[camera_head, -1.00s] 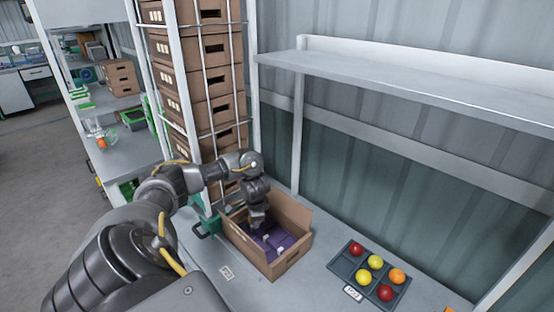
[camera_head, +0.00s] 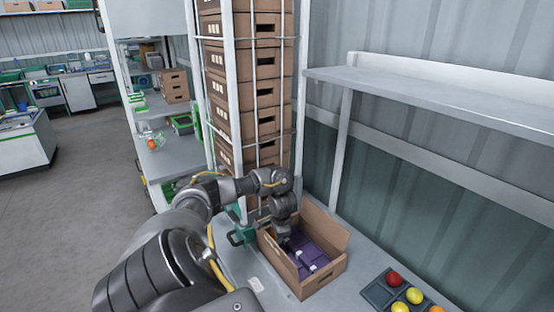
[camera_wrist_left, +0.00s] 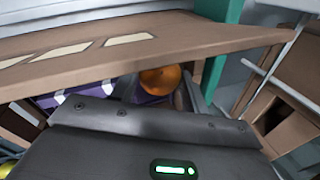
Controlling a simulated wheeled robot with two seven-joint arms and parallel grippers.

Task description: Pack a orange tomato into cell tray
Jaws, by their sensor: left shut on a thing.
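My left gripper (camera_head: 284,243) reaches down into an open cardboard carton (camera_head: 325,280) with a purple lining. In the left wrist view the gripper (camera_wrist_left: 160,92) is shut on an orange tomato (camera_wrist_left: 162,78), whose upper part shows between the fingers. The tomato is hidden in the head view. The dark cell tray (camera_head: 376,295) lies on the bench at the lower right, partly cut off by the picture edge. A red tomato (camera_head: 394,278), two yellow tomatoes (camera_head: 414,295) and another orange tomato (camera_head: 436,310) show there. My right gripper is not in view.
The carton wall (camera_wrist_left: 150,45) rises close beside the gripper. A tall stack of cartons (camera_head: 250,90) in a white frame stands behind it. A shelf (camera_head: 440,95) runs above the bench at the right. Bare bench (camera_head: 365,258) lies between carton and tray.

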